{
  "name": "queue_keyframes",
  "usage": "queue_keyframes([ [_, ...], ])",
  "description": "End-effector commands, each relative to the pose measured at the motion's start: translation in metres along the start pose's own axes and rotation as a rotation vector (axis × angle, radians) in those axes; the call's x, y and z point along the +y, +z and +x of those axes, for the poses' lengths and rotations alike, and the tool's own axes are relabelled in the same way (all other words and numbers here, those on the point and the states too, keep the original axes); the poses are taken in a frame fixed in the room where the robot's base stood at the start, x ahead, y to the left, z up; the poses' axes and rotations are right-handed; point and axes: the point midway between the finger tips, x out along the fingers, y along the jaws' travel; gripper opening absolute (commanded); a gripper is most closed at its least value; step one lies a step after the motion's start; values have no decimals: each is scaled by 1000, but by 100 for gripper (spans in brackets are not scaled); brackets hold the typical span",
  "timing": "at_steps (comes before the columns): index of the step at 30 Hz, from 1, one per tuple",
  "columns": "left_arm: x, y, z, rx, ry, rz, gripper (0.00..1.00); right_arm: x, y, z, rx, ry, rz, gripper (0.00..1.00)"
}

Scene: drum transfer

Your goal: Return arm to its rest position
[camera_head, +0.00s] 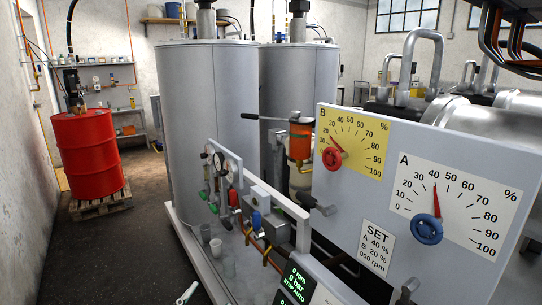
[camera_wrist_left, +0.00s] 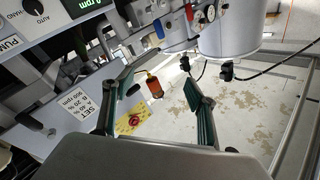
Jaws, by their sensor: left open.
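My left gripper (camera_wrist_left: 157,86) shows in the left wrist view with its two green-padded fingers spread wide apart. Nothing is held between them. Past the fingers lie the control panel with its yellow B dial (camera_wrist_left: 130,123) and an orange cylinder (camera_wrist_left: 154,86), which stand apart from the fingers as far as I can tell. In the head view I cannot make out the left gripper. The A dial (camera_head: 455,205) with a blue knob points near 40, and the B dial (camera_head: 352,140) with a red knob points near 20. My right gripper is in neither view.
Two tall grey tanks (camera_head: 208,120) stand behind the gauges and valves. A red drum (camera_head: 88,155) stands on a wooden pallet (camera_head: 100,205) at the left. The dark floor (camera_head: 145,235) between drum and tanks looks clear. Several cables hang at the upper right.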

Motion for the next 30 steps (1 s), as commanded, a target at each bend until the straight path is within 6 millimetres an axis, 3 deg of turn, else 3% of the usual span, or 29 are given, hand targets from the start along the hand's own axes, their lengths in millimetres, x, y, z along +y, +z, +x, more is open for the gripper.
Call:
queue_keyframes([
  [1,10,31,-22,-90,4,-49,57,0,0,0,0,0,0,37],
  [6,45,114,-97,-366,30,-188,57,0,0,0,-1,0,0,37],
  [10,76,160,-161,-556,71,-280,57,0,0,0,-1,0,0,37],
  [15,109,192,-225,-724,123,-366,57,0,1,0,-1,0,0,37],
  [18,119,199,-246,-774,142,-395,57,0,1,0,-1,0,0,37],
  [21,124,202,-254,-795,150,-407,57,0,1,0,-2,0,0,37],
  [30,124,202,-254,-796,150,-408,57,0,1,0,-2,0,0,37],
])
